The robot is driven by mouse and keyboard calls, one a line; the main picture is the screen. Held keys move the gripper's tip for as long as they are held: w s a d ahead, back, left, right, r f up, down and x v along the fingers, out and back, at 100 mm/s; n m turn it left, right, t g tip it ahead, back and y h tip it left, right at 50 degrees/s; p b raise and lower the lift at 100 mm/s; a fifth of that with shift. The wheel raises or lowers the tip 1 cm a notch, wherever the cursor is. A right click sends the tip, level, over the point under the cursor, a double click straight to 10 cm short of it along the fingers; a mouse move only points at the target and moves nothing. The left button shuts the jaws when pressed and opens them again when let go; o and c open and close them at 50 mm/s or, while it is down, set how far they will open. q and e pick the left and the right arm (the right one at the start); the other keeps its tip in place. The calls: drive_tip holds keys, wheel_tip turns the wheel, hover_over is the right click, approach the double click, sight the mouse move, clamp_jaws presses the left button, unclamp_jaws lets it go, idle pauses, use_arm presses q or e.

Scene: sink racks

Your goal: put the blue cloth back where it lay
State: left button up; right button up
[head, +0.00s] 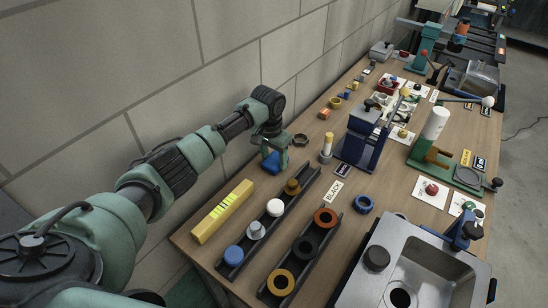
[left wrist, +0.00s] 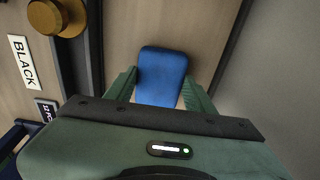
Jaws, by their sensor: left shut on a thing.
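The blue cloth (head: 271,163) is a small folded block between the fingers of my left gripper (head: 274,156), near the wall edge of the table. In the left wrist view the blue cloth (left wrist: 162,76) lies between the two green fingers of the left gripper (left wrist: 162,92), which is shut on it. Bare wood shows beyond it. I cannot tell whether the cloth touches the table. My right gripper is not in view.
Two dark racks (head: 262,226) with coloured round pieces stand to the front, near a yellow level (head: 222,211). A BLACK label (head: 333,190), a yellow-topped cylinder (head: 327,146) and a dark ring (head: 301,140) are to the right. A steel sink (head: 428,262) is at the front right.

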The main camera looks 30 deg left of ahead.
sight(271, 163)
use_arm(q)
drive_tip(key=shift+f, duration=0.15)
drive_tip(key=o, duration=1.2)
drive_tip(key=r, duration=0.4)
drive_tip(key=s+r, duration=0.1)
drive_tip(key=r, duration=0.3)
drive_tip(key=r+b, duration=0.1)
drive_tip(key=r, duration=0.3)
drive_tip(key=shift+s+a+r, duration=0.1)
drive_tip(key=shift+s+r, duration=0.05)
drive_tip(key=shift+s, duration=0.1)
